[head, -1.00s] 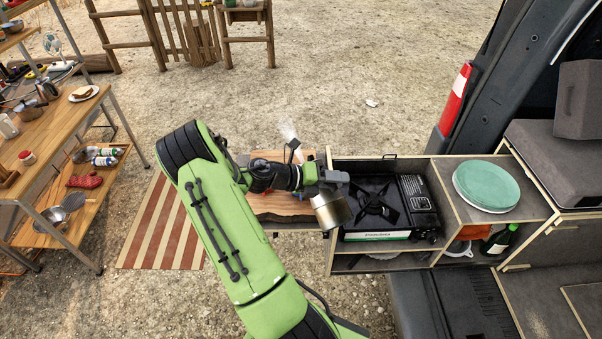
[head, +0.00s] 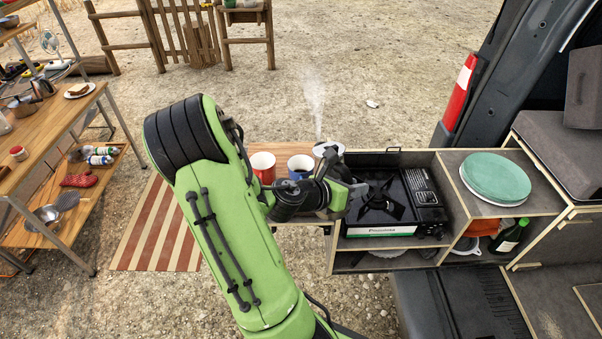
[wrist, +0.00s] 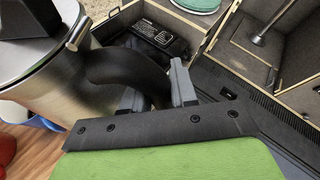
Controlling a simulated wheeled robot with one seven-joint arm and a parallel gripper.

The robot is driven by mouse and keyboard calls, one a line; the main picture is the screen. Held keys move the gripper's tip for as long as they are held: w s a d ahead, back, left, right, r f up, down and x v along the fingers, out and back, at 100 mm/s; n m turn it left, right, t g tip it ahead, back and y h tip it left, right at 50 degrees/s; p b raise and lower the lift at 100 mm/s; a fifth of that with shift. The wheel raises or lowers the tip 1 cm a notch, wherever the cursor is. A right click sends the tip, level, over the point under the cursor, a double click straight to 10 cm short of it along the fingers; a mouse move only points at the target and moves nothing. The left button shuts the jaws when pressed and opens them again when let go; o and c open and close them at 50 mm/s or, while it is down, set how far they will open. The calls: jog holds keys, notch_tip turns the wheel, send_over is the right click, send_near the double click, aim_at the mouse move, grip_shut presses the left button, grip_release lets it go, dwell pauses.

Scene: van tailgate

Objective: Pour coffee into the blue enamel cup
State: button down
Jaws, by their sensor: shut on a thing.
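My gripper (wrist: 160,95) is shut on the black handle of a steel coffee pot (wrist: 35,85), which fills the left of the wrist view. In the head view my gripper (head: 350,192) is just right of the cups. The blue cup (head: 299,163) stands on the wooden board, partly hidden by my wrist; a bit of it shows beneath the pot in the wrist view (wrist: 42,122). A pale round-rimmed shape (head: 328,149) beside it has steam above it; I cannot tell whether it is the pot or another cup. The blue cup's contents are unclear.
A red cup (head: 262,167) stands left of the blue one. The black camp stove (head: 385,208) sits in the wooden drawer unit to the right. A green plate stack (head: 495,176) lies on the unit's right part.

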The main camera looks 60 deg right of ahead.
jog(key=b, duration=0.2)
jog(key=f+m+b, duration=0.1)
jog(key=b, duration=0.2)
jog(key=s+f+h+b, duration=0.1)
jog(key=b, duration=0.2)
jog(key=shift+a+f+m+t, duration=0.2)
jog(key=shift+a+m+t, duration=0.1)
jog(key=shift+t, duration=0.1)
jog(key=shift+r, duration=0.15)
